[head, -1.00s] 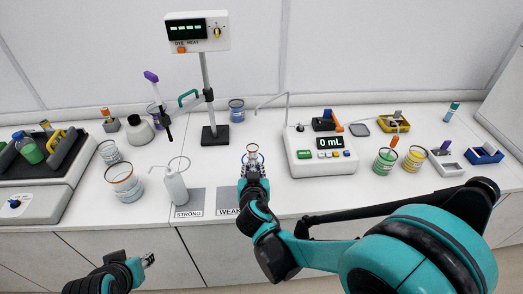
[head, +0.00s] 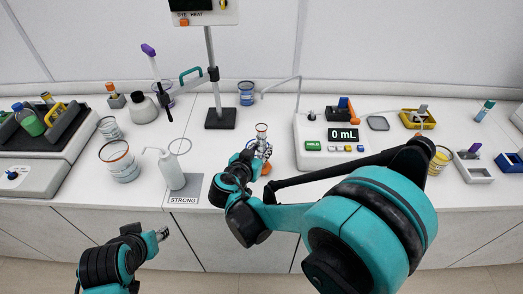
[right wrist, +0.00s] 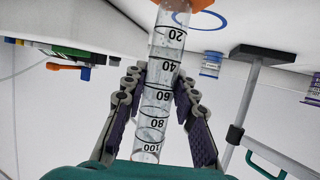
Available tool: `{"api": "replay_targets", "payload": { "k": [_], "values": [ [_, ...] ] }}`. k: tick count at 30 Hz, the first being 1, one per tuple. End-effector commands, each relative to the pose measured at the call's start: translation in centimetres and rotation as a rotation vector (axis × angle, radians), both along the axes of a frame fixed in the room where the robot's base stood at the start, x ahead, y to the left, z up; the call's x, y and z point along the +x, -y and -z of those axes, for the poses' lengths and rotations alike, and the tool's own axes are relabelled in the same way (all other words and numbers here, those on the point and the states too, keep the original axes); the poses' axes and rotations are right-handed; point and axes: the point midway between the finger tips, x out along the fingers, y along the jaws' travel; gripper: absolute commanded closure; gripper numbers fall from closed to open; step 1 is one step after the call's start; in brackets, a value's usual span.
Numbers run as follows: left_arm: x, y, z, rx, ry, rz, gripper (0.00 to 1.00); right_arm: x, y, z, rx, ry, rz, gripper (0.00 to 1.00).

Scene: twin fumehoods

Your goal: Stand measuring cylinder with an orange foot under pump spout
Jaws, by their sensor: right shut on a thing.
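The clear measuring cylinder (right wrist: 158,95) with black graduations has an orange foot, which shows at the top of the right wrist view. In the head view its mouth (head: 261,127) points up and its orange foot (head: 266,169) shows below. My right gripper (head: 262,150) is shut around its body; its fingers (right wrist: 160,95) lie on both sides of it. I cannot tell whether the foot touches the bench. The pump (head: 330,143) reads 0 mL, and its thin spout (head: 264,93) shows behind the cylinder. My left gripper (head: 162,234) is low in front of the bench; its opening is unclear.
A blue ring (right wrist: 197,27) lies on the bench near the foot. A dark stand (head: 220,118) and a blue-banded jar (head: 246,94) stand behind. A wash bottle (head: 172,170) and a beaker (head: 118,162) are at left. My right arm covers part of the right bench.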

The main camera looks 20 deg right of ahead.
Motion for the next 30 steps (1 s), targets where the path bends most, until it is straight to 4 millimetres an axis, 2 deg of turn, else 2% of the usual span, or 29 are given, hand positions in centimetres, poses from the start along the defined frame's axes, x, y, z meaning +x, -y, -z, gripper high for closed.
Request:
{"api": "replay_targets", "payload": {
  "k": [30],
  "values": [
    [0.0,0.0,1.0,0.0,0.0,0.0,0.6,8.2,2.4,0.0,0.0,0.0,0.0,1.0]
  ]
}}
